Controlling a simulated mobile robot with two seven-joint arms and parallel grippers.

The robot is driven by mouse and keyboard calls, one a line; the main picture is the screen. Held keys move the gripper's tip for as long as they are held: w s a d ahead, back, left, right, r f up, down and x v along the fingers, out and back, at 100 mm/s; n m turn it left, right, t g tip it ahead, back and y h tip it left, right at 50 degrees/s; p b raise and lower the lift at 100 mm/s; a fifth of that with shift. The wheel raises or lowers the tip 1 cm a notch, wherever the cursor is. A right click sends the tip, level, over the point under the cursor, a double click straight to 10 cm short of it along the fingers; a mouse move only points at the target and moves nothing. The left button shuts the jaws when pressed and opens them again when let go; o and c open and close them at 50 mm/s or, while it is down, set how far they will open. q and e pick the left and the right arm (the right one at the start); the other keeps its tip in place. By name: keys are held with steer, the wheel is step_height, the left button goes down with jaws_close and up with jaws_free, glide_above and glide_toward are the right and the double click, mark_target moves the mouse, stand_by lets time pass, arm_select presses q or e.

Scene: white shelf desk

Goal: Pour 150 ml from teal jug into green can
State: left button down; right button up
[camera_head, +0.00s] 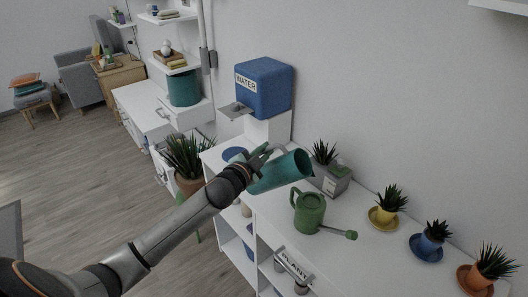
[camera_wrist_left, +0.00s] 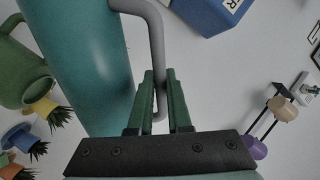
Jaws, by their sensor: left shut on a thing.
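The teal jug (camera_head: 283,171) is held in the air, tilted well over to the right, with its open end near the green can. My left gripper (camera_head: 258,157) is shut on the jug's grey handle. In the left wrist view the fingers (camera_wrist_left: 160,103) close around the handle, and the jug's teal body (camera_wrist_left: 82,62) fills the left side. The green can (camera_head: 308,210) stands upright on the white desk, its spout pointing right. Part of it shows in the left wrist view (camera_wrist_left: 20,68). No liquid stream is visible. My right gripper does not show.
A blue water dispenser (camera_head: 264,88) stands behind on the left. A grey planter (camera_head: 331,180) sits behind the can. Yellow (camera_head: 384,216), blue (camera_head: 428,244) and orange (camera_head: 478,276) potted plants line the desk to the right. Open desk surface lies in front of them.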

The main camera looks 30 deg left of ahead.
mark_target(272, 147)
arm_select(q)
steer(key=shift+w+d+r+m+y, duration=0.15)
steer(key=shift+d+r+m+y, duration=0.05)
steer(key=shift+d+r+m, duration=0.55)
steer(key=shift+w+d+r+m+y, duration=0.1)
steer(key=shift+d+r+m+y, duration=0.1)
steer(key=shift+d+r+m, duration=0.5)
stand_by(6.5)
